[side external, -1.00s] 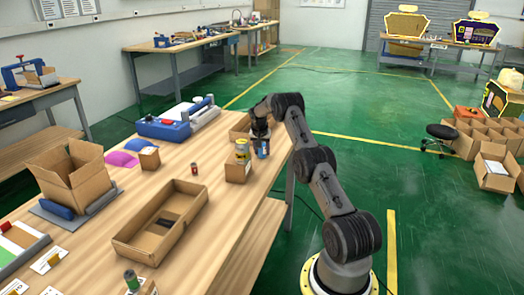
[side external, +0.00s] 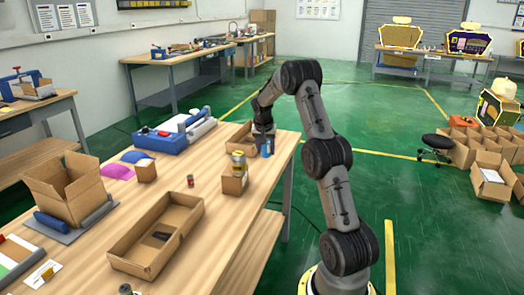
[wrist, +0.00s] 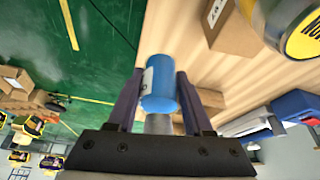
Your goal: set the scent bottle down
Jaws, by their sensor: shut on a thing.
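The scent bottle appears to be the blue cylinder (wrist: 160,85) between the fingers of my gripper (wrist: 157,88) in the wrist view, with a pale label on its side. My gripper is shut on it. In the side external view the blue bottle (side external: 267,148) shows at my gripper (side external: 264,132), close to the right edge of the wooden table (side external: 232,235). Whether its base touches the table cannot be told.
A yellow-labelled jar (side external: 238,160) stands on a small cardboard box (side external: 234,183) near the bottle. An open carton (side external: 240,134) lies behind my gripper, left of the bottle. A shallow cardboard tray (side external: 127,263) and a blue device (side external: 163,140) are farther left. Green floor lies beyond the edge.

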